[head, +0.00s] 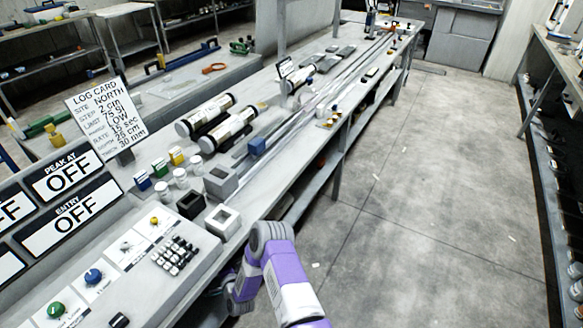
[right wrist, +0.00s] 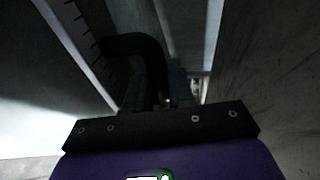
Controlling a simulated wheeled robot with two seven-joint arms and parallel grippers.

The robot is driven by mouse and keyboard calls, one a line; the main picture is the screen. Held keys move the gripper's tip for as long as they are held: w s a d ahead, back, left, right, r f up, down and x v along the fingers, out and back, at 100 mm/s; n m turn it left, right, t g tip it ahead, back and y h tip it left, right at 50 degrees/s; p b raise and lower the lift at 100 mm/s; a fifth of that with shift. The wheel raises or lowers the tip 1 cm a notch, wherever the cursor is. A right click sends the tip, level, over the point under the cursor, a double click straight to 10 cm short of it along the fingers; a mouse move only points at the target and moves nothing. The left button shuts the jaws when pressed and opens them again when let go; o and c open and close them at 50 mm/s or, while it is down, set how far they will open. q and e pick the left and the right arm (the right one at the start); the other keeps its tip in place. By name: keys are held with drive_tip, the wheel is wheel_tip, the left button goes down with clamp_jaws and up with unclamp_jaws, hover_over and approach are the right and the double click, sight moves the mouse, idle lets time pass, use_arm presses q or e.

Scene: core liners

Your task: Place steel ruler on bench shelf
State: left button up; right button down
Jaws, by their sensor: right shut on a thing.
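My right arm shows in the head view at the front edge of the bench, bent down beside it, and its gripper is hidden there. The right wrist view is dark. In it my right gripper (right wrist: 160,85) is shut, with a black finger showing. A pale strip with dark tick marks (right wrist: 78,36), which looks like the steel ruler, runs along the left of the finger; the grip itself is too dark to make out. The bench shelf (head: 301,197) is under the bench top, partly hidden by its edge. My left gripper is not in view.
The bench top (head: 300,142) carries core tubes (head: 228,130), small white jars, blocks and a control panel (head: 130,265). A log card (head: 105,115) stands at the left. Another shelf unit lines the right side.

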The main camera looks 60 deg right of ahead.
drive_tip(key=shift+s+f, duration=0.1)
wheel_tip(320, 180, down, 10)
drive_tip(key=b, duration=0.4)
drive_tip(key=shift+r, duration=0.2)
drive_tip(key=shift+f, duration=0.15)
drive_tip(key=c, duration=1)
unclamp_jaws()
drive_tip(key=shift+o, duration=0.2)
drive_tip(key=shift+s, duration=0.1)
